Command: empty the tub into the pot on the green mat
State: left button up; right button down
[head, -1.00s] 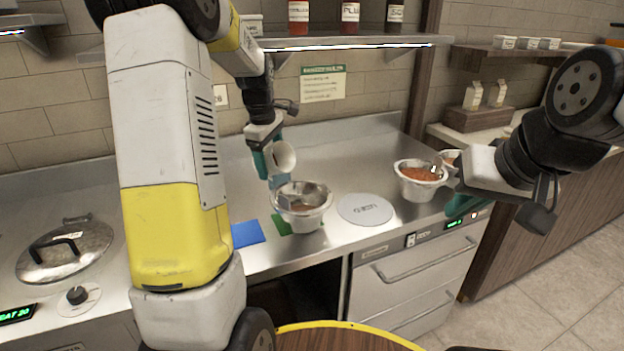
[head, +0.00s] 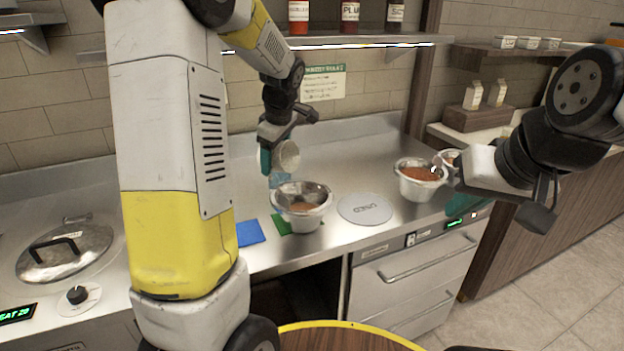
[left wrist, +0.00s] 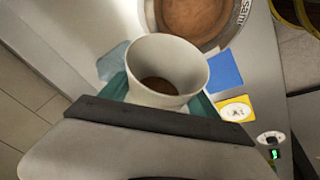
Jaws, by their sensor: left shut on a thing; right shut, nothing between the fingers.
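My left gripper (head: 268,160) is shut on the white tub (head: 287,156), tilted with its mouth towards the right. In the left wrist view the tub (left wrist: 175,62) has some brown stuff at its bottom. The metal pot (head: 302,208) stands on the green mat (head: 281,225), just below the tub in the head view and apart from it. The pot holds brown contents; it also shows in the left wrist view (left wrist: 152,18), cut by the top edge.
A blue mat (head: 249,232) lies left of the green mat. A grey disc marked USED (head: 364,209) lies right of the pot. A second metal pot (head: 419,185) with reddish contents stands further right. A lidded pan (head: 66,250) is at left. A shelf (head: 350,41) with bottles hangs above.

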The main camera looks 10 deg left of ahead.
aim_at(283, 150)
pick_arm(q)
jog(key=shift+s+d+r+y, duration=0.15)
jog(key=shift+d+r+y, duration=0.15)
jog(key=shift+d, duration=0.15)
jog(key=shift+s+d+r+t+y, duration=0.1)
jog(key=shift+d+r+t+y, duration=0.25)
jog(key=shift+y, duration=0.45)
jog(key=shift+s+d+r+t+y, duration=0.1)
jog(key=shift+d+r+t+y, duration=0.2)
jog(key=shift+y, duration=0.5)
jog(key=shift+s+d+r+m+t+y+p, duration=0.15)
jog(key=shift+d+r+t+y+p, duration=0.1)
jog(key=shift+y, duration=0.3)
jog(key=shift+d+r+m+t+y+p, duration=0.1)
jog(key=shift+d+m+t+y, duration=0.1)
jog(key=shift+y, duration=0.35)
jog(key=shift+a+p, duration=0.1)
jog(key=shift+p, duration=0.4)
